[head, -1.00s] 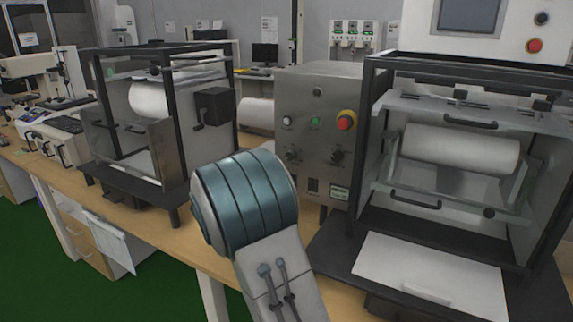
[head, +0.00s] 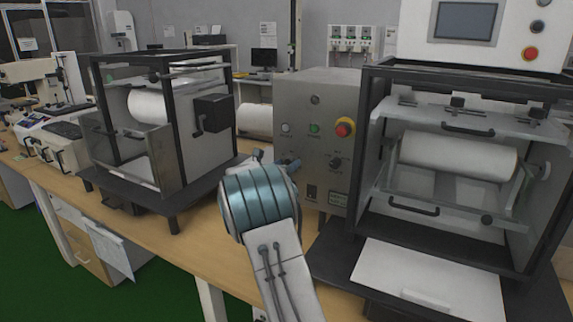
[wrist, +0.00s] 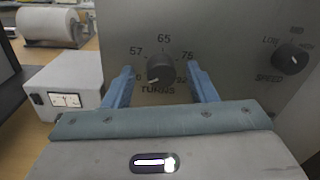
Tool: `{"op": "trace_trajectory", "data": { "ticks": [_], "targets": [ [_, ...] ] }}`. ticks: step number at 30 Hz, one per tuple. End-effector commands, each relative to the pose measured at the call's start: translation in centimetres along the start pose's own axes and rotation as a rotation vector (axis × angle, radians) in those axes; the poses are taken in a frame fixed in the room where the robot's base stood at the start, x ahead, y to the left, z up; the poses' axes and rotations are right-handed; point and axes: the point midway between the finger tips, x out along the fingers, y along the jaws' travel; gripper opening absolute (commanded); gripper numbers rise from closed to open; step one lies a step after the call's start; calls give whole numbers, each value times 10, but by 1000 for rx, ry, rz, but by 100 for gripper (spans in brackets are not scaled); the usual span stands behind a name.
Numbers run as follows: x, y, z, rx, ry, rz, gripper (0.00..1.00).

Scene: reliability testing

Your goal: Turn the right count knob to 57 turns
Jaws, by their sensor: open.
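A dark knob labelled TURNS (wrist: 160,70) sits on the grey control panel (head: 320,95). My gripper (wrist: 162,88) is open, with one blue finger on each side of the knob's lower part. In the head view my gripper (head: 289,163) is at the panel's left knob position and hides that knob. A second knob, labelled SPEED (wrist: 291,58), is to the right; it also shows in the head view (head: 337,164).
A red emergency button (head: 344,127) and small round buttons are above the knobs. A black-framed machine with a white roller (head: 458,158) stands right of the panel. Another framed machine (head: 165,115) stands left. A white meter box (wrist: 70,82) is left of my gripper.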

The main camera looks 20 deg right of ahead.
Motion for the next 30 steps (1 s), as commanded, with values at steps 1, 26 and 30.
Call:
{"op": "trace_trajectory", "data": {
  "ticks": [1,26,30],
  "targets": [
    [2,0,0,0,0,-1,52],
    [4,0,-2,39,1,0,7],
    [3,1,-4,108,4,2,7]
  ]
}}
